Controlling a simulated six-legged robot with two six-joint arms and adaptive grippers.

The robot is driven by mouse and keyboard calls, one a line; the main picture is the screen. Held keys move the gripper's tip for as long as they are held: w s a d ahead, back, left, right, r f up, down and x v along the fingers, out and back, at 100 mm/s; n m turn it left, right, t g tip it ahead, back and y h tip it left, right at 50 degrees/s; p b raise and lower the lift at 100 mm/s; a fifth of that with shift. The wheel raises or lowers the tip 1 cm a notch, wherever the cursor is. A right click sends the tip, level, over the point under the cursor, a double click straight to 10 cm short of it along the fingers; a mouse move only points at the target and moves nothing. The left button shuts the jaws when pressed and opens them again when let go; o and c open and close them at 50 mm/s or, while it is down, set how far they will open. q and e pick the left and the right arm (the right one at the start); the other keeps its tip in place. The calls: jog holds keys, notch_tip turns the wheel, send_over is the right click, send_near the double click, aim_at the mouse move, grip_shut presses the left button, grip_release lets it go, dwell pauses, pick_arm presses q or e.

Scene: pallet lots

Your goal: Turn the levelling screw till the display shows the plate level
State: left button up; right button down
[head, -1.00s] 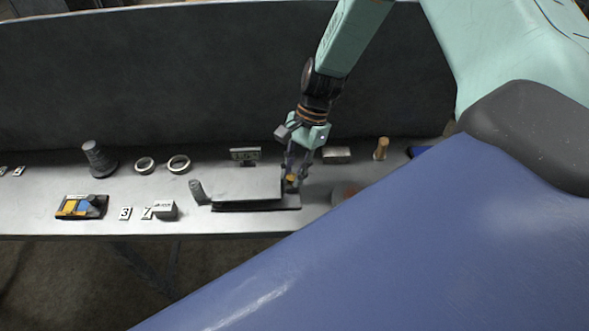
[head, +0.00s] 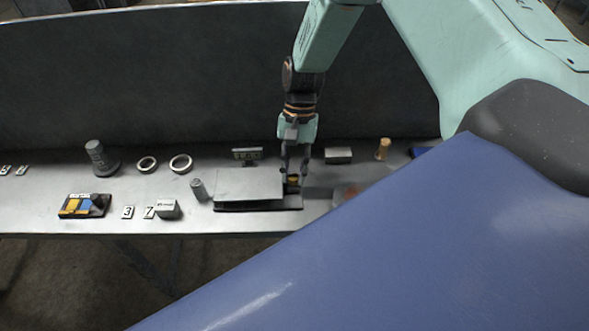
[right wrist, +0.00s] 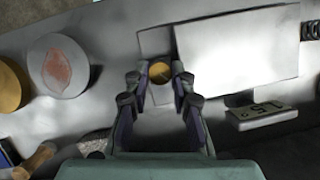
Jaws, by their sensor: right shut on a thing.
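The levelling screw has a brass-coloured knob (head: 293,180) at the right end of the flat grey plate (head: 245,184). In the right wrist view the knob (right wrist: 160,72) lies between my fingertips, beside the bright plate (right wrist: 235,48). My right gripper (head: 293,172) points down from above and is shut on the knob; its fingers hide part of it. The small display (head: 247,154) stands behind the plate. It also shows in the right wrist view (right wrist: 262,115), turned round, and its figures are too small to read surely. My left gripper is not in view.
A disc with a reddish patch (right wrist: 58,66) lies right of the plate. Two rings (head: 181,164) lie at the back left.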

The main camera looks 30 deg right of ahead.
jog(key=shift+s+f, duration=0.1)
jog(key=c, duration=1.5)
grip_release()
jog(key=o, duration=0.4)
